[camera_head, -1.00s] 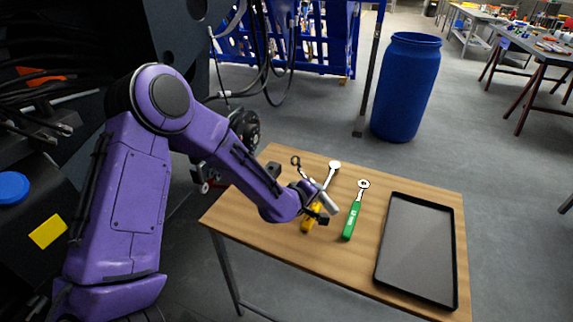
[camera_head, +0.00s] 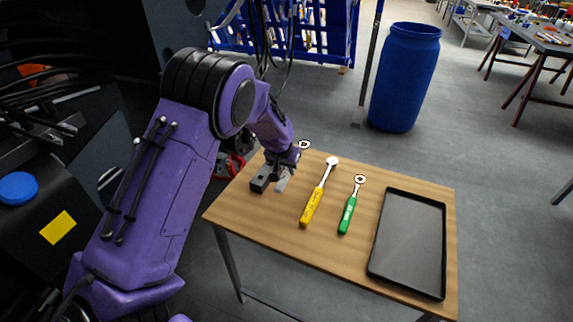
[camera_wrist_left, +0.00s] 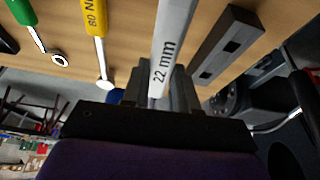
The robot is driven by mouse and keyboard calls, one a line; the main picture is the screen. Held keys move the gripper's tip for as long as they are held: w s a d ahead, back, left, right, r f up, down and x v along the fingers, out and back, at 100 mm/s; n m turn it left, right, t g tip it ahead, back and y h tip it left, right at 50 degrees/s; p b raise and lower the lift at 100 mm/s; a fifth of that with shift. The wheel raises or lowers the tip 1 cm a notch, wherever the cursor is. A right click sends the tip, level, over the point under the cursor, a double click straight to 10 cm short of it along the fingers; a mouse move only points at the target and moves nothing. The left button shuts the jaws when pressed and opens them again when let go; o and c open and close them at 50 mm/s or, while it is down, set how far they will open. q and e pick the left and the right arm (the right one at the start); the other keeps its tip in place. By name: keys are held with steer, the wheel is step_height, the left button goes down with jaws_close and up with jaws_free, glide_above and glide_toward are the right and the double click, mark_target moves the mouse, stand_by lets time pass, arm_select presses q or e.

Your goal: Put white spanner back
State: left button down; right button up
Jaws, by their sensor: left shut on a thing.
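My left gripper (camera_head: 287,168) is shut on the white spanner (camera_head: 282,182), at the left far part of the table. The spanner's ring end (camera_head: 304,145) sticks out beyond the gripper, and its pale handle points down towards the table. In the left wrist view the handle (camera_wrist_left: 165,50), marked "22 mm", stands between the fingers (camera_wrist_left: 163,97). A dark block (camera_head: 262,178) with square holes lies just left of the handle; it also shows in the left wrist view (camera_wrist_left: 228,45). I cannot tell whether the handle touches the table. My right gripper is out of view.
A yellow-handled spanner (camera_head: 312,206) and a green-handled spanner (camera_head: 347,215) lie on the wooden table (camera_head: 262,222). An empty black tray (camera_head: 408,245) lies at the right. A blue barrel (camera_head: 404,80) stands on the floor behind. The table's front left is clear.

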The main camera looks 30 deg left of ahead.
arm_select(q)
steer(key=shift+s+r+m, duration=0.1)
steer(key=shift+r+m, duration=0.1)
steer(key=shift+m, duration=0.1)
steer(key=shift+r+p, duration=0.15)
steer(key=shift+p, duration=0.25)
steer(key=shift+s+f+b, duration=0.1)
steer(key=shift+f+b, duration=1.8)
steer(key=shift+f, duration=2.2)
steer(key=c, duration=0.8)
jaws_free()
